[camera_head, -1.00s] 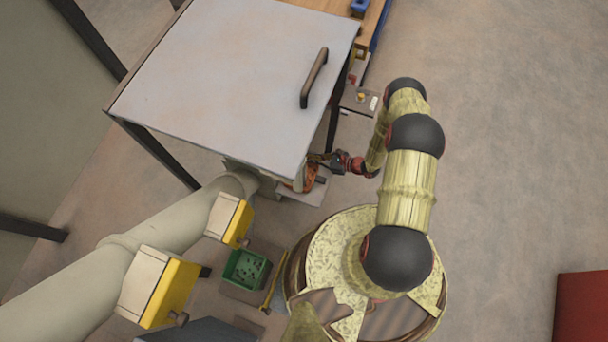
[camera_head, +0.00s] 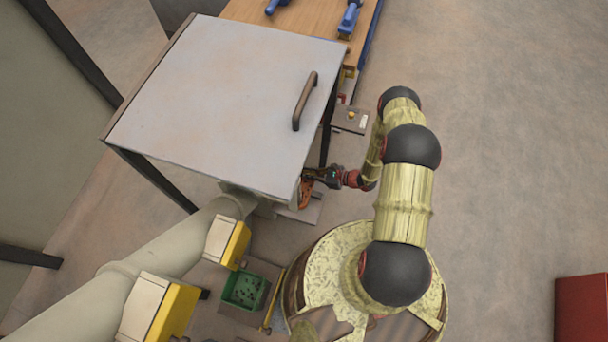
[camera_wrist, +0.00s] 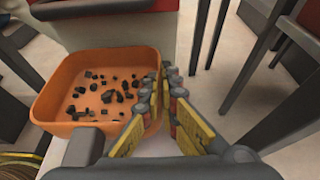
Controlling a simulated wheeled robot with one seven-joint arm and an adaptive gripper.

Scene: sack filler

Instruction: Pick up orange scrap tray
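The orange scrap tray (camera_wrist: 68,78) fills the left of the wrist view and holds many small black scraps. In the head view only a small orange part of the tray (camera_head: 305,194) shows under the edge of the grey cabinet top. In the head view my gripper (camera_head: 313,177) reaches in from the right beside the tray, partly hidden by the cabinet top.
The cabinet top (camera_head: 220,100) with a dark handle overhangs the tray. A green bin (camera_head: 232,304) with dark bits stands lower left, near a grey pipe (camera_head: 150,250) with yellow boxes. Dark legs (camera_wrist: 242,62) stand right in the wrist view.

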